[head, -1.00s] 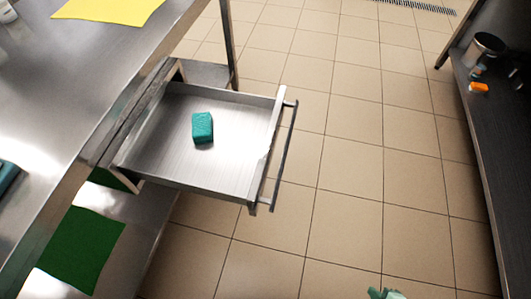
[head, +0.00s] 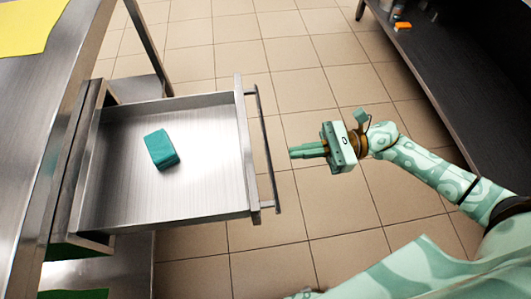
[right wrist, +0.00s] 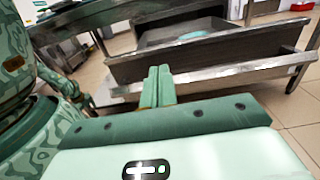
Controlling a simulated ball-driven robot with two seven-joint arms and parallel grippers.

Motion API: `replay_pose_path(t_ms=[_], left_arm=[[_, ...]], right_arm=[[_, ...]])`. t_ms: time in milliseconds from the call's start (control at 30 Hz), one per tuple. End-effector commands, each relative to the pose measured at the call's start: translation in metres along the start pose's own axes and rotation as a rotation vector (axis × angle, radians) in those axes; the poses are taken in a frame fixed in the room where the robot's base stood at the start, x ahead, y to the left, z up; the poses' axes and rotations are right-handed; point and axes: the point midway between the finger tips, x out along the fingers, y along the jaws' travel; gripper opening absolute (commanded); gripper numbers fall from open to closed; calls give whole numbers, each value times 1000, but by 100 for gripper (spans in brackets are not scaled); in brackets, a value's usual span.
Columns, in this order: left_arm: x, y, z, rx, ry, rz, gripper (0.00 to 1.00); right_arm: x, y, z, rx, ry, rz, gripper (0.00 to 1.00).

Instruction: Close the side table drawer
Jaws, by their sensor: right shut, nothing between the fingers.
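The side table drawer (head: 200,195) is pulled out from the steel side table (head: 30,130) at the left of the head view. A teal block (head: 162,149) lies inside it. A bar handle (head: 264,150) runs along the drawer's outer front. My right gripper (head: 292,152) is shut and empty, just right of the handle and pointing left at it, with a small gap in the picture. In the right wrist view the shut fingers (right wrist: 157,86) point toward the drawer front (right wrist: 205,62). My left gripper is not in view.
A yellow sheet (head: 28,24) lies on the tabletop. A green sheet (head: 75,294) shows below the drawer. A dark bench (head: 450,75) with an orange item (head: 402,26) stands at the right. Tiled floor (head: 300,70) lies open between table and bench.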

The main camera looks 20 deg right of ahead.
Motion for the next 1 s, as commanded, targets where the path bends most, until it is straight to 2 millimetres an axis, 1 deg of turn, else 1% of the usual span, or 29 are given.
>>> replay_pose_path(t_ms=[33,200,300,400,567,1000], left_arm=[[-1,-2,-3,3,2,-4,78],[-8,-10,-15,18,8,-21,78],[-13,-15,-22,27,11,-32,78],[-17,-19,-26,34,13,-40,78],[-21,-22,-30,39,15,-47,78],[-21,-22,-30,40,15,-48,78]], right_arm=[[11,0,0,-1,-4,1,0],[45,0,-1,2,-3,-1,0],[60,-1,-1,2,-3,-1,0],[70,0,-2,3,-1,-2,0],[78,-1,0,4,0,-3,0],[80,-1,0,3,0,-3,0]])
